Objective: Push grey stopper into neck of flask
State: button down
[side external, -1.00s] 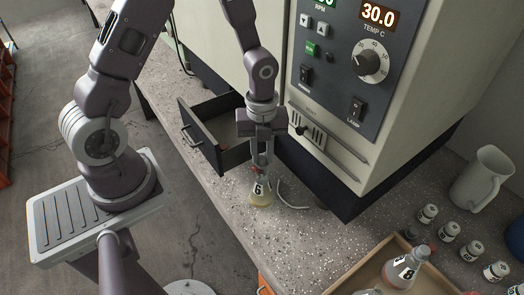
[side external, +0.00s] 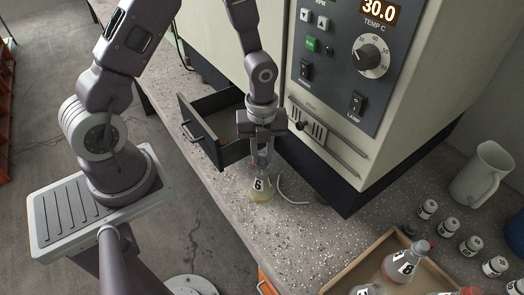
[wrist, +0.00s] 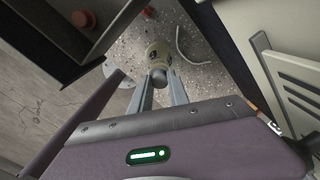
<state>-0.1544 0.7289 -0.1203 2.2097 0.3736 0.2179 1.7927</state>
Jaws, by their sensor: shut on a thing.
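A conical flask (side external: 260,191) with a dark numbered label and pale yellow liquid stands on the bench, beside the open drawer. It also shows in the wrist view (wrist: 157,50). My gripper (side external: 261,160) is directly above the flask, pointing down. In the wrist view its two fingers (wrist: 160,88) are shut on the grey stopper (wrist: 158,77), which lines up with the flask's neck. The stopper hides the neck, so I cannot tell how deep it sits in it.
An open dark drawer (side external: 201,140) stands close left of my gripper, with a reddish stopper (wrist: 82,19) inside. The incubator (side external: 345,110) rises to the right. A pale cable (side external: 291,194) lies beside the flask. A tray (side external: 355,277) with flasks, small bottles (side external: 449,229) and a jug (side external: 480,173) are at right.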

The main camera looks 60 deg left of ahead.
aim_at(262, 157)
jog(key=shift+f, duration=0.15)
jog(key=shift+f, duration=0.35)
jog(key=c, duration=0.6)
grip_release()
jog(key=shift+r, duration=4.55)
